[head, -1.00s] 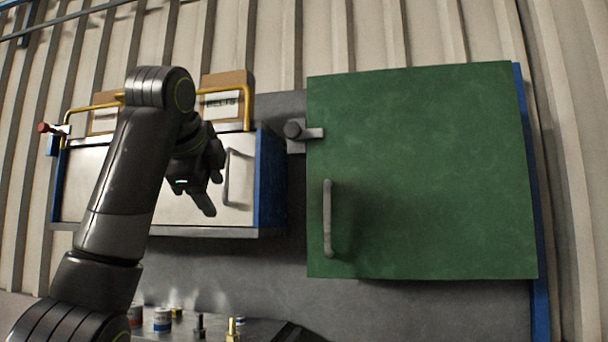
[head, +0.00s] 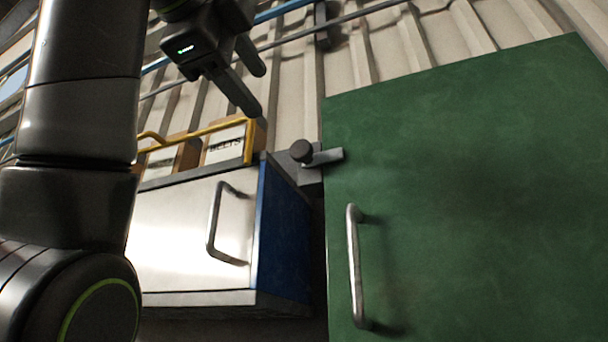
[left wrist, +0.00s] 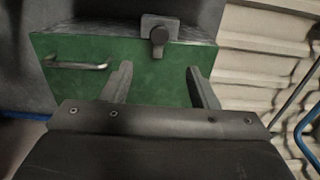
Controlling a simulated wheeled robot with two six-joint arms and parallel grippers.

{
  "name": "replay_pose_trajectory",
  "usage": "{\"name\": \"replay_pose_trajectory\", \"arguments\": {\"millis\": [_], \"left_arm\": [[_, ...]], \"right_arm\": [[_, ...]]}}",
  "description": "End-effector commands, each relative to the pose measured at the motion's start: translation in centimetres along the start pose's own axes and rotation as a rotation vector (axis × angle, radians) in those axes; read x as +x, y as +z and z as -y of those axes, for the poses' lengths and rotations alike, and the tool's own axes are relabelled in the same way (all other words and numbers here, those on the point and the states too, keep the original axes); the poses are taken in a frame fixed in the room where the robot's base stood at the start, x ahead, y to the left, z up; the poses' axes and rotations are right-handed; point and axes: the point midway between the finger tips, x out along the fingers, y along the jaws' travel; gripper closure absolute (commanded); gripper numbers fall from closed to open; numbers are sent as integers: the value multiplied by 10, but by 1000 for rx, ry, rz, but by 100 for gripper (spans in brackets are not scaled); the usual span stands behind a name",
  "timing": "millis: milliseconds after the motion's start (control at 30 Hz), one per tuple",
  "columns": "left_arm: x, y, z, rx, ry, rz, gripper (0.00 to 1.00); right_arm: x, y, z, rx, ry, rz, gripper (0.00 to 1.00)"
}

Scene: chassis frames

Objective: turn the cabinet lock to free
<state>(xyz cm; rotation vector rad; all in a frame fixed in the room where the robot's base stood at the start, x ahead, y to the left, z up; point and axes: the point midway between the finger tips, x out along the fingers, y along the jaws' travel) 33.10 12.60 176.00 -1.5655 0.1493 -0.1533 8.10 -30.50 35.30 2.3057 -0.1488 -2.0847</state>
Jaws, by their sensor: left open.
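The green cabinet door (head: 470,180) fills the right of the head view and has a vertical metal handle (head: 355,265). The lock (head: 318,156) is a dark round knob with a grey bar at the door's left edge; the bar reaches over the door's edge. In the left wrist view the lock (left wrist: 159,36) shows at the top, and the green door (left wrist: 150,80) lies behind my fingers. My left gripper (head: 252,92) is open and empty, up and left of the lock, apart from it. My right gripper is out of view.
A white cabinet (head: 185,235) with a blue side and its own handle stands left of the green door. Boxes (head: 225,145), one reading "BELTS", sit on top behind a yellow rail (head: 195,132). A corrugated wall (head: 400,50) with pipes is behind.

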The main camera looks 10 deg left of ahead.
Motion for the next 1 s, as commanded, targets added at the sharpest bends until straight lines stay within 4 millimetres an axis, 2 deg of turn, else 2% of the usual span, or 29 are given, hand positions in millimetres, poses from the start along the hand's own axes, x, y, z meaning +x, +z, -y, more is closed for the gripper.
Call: {"name": "replay_pose_trajectory", "arguments": {"millis": [33,400,700,1000], "left_arm": [[10,0,4,1,3,0,46],[63,0,6,1,3,0,46],[96,0,5,0,3,1,46],[120,0,5,2,3,0,46]], "right_arm": [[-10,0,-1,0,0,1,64],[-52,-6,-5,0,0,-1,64],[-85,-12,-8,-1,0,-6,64],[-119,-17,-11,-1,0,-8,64]]}}
